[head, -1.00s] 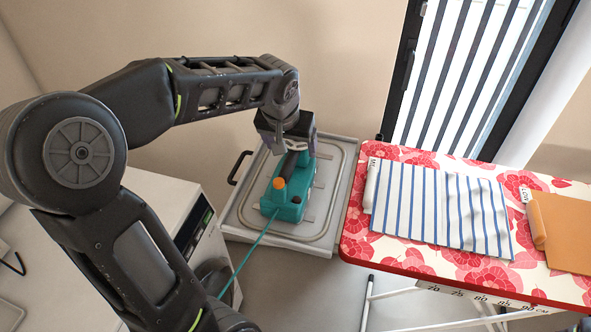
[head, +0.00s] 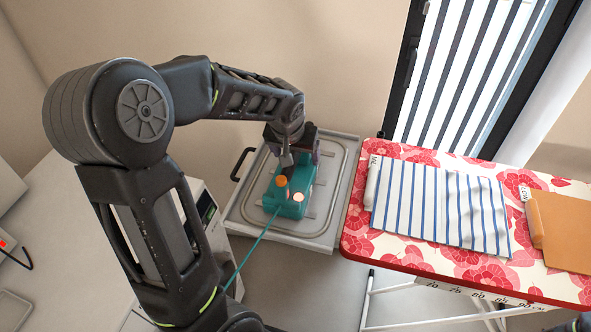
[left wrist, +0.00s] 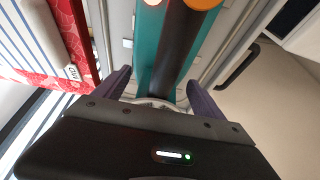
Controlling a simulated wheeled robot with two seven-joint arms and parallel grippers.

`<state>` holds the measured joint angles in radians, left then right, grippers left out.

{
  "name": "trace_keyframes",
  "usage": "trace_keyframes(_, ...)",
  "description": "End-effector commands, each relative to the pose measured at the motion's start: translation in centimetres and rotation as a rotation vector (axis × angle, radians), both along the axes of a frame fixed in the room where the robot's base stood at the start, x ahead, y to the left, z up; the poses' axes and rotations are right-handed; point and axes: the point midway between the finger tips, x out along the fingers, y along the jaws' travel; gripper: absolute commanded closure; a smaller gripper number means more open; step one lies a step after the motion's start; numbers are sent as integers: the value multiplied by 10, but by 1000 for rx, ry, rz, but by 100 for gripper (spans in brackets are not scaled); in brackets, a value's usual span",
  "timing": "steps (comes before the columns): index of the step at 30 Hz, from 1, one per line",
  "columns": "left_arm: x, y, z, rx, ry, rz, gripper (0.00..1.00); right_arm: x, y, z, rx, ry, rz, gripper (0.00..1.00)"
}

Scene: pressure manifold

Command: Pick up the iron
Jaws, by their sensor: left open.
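The iron (head: 290,207) is teal with an orange knob and a dark handle. It sits on a grey tray (head: 312,235), and a teal cord runs from it toward the lower left. My left gripper (head: 290,155) is over the far end of the iron. In the left wrist view the open fingers of the gripper (left wrist: 158,88) are on either side of the iron's dark handle (left wrist: 178,45), with the teal body beneath. I cannot tell whether they touch it. My right gripper is not in view.
The ironing board (head: 400,262) with a red floral cover stands right of the tray. A striped cloth (head: 440,205) and an orange-brown folded cloth (head: 562,230) lie on it. A white appliance (head: 70,215) is at the left. The tray has a black side handle (head: 240,164).

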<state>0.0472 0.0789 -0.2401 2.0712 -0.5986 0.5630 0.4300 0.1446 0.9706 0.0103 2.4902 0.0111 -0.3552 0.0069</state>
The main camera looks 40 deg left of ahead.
Motion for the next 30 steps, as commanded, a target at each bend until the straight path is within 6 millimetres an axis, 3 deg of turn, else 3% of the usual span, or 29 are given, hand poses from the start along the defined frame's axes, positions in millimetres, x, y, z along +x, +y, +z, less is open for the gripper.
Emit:
trace_keyframes(6, 7, 2, -17, -1, -1, 1, 20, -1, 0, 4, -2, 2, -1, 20)
trace_keyframes(23, 7, 2, -17, 0, -2, 0, 20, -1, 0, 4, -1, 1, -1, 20)
trace_keyframes(30, 7, 2, -17, 0, -2, 0, 40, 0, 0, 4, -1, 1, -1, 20)
